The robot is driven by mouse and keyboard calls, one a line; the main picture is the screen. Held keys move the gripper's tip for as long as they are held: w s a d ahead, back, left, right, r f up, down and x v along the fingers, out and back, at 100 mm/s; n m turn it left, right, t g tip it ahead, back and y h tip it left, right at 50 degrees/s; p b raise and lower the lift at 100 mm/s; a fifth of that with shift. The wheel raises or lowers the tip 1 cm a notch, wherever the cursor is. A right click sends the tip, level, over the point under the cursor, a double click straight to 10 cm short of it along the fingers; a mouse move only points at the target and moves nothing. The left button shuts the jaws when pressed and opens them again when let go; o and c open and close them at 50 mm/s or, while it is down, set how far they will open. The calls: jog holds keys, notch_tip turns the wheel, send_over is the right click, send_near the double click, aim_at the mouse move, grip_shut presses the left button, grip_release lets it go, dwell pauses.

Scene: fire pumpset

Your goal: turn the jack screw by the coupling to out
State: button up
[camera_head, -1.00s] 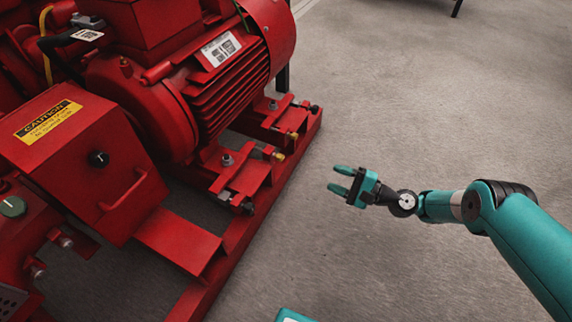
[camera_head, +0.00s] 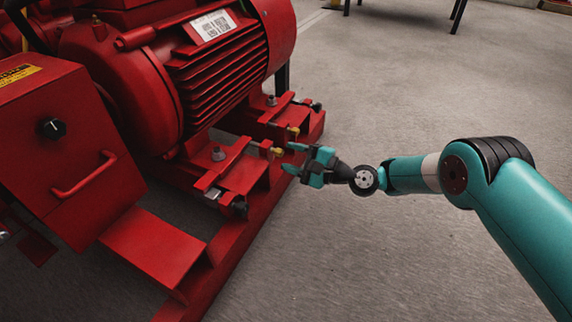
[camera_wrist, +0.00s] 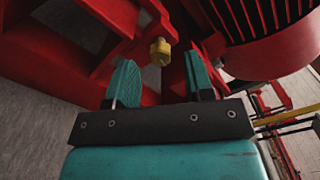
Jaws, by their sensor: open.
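A brass-yellow jack screw head (camera_head: 278,151) sticks out of the motor foot bracket on the side nearer the coupling guard (camera_head: 60,140). In the wrist view the yellow head (camera_wrist: 160,51) shows between and a little beyond the fingertips. My gripper (camera_head: 289,158) is open, its two teal fingers pointing left toward this screw. It also shows in the wrist view (camera_wrist: 160,72), with nothing held. I cannot tell whether the fingers touch the head. The coupling itself is hidden, apparently under the red guard.
A second yellow screw head (camera_head: 293,131) sits on the farther foot, close above my gripper. A black-headed bolt (camera_head: 240,207) is at the near foot's front. The red motor (camera_head: 190,80) stands above the base rail (camera_head: 235,255). Grey floor to the right is open.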

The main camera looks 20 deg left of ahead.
jog(key=shift+w+a+b, duration=0.1)
jog(key=shift+a+b, duration=0.2)
jog(key=shift+a, duration=0.7)
jog(key=shift+c, duration=0.2)
grip_shut()
jog(key=shift+n, duration=0.3)
